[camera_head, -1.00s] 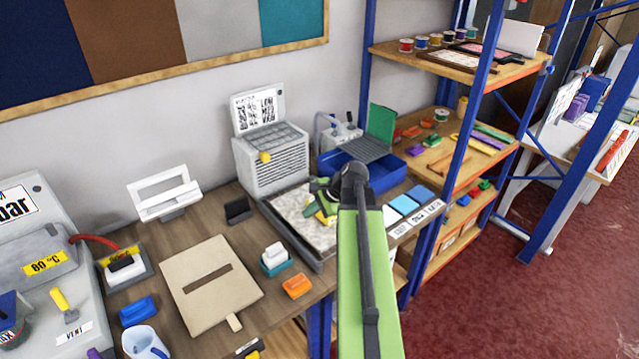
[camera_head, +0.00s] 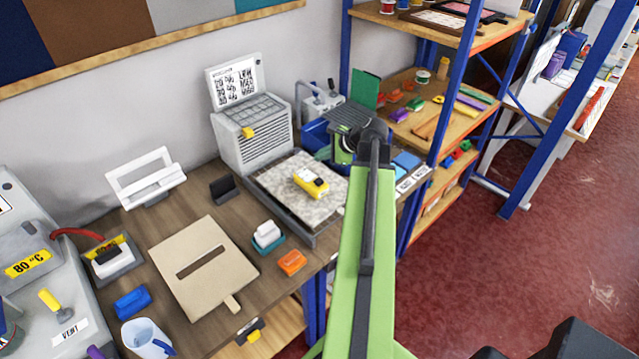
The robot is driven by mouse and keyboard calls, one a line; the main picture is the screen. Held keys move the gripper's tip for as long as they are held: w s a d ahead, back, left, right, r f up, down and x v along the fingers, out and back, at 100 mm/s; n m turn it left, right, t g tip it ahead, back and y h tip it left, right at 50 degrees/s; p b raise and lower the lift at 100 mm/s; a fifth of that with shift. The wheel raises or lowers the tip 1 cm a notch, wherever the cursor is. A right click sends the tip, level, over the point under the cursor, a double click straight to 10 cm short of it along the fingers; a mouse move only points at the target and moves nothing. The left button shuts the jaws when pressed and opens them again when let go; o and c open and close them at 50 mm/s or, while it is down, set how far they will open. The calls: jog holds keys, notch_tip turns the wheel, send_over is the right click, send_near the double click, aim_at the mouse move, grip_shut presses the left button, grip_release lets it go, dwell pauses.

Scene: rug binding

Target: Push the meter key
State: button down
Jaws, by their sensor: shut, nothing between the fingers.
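A small yellow meter (camera_head: 311,182) with a pale top and dark parts lies on the speckled grey rug piece in the dark shallow tray (camera_head: 296,232). Its key is too small to tell apart. My green arm rises from the bottom of the picture. My gripper (camera_head: 343,152), green and black, is at the arm's far end, above and to the right of the meter and apart from it in the picture. Its fingers are shut, with nothing seen in them; the tips are partly hidden.
A grey slatted machine (camera_head: 257,146) stands behind the tray. A blue bin (camera_head: 317,136) is behind my gripper. An orange block (camera_head: 292,262), a white-and-teal brush (camera_head: 267,237) and a beige slotted board (camera_head: 195,295) lie left of my arm.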

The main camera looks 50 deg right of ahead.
aim_at(322, 182)
notch_tip(322, 182, down, 7)
jog(key=b, duration=0.6)
jog(key=shift+f, duration=0.2)
jog(key=shift+f+b, duration=0.1)
jog(key=shift+b, duration=0.25)
dwell(1.1)
jog(key=shift+f, duration=0.25)
jog(key=shift+f+b, duration=0.5)
jog(key=shift+b, duration=0.3)
dwell(0.4)
jog(key=shift+r, duration=0.15)
jog(key=shift+r+p, duration=0.75)
jog(key=shift+p, duration=0.2)
notch_tip(322, 182, up, 5)
jog(key=p, duration=0.5)
jog(key=shift+r, duration=0.1)
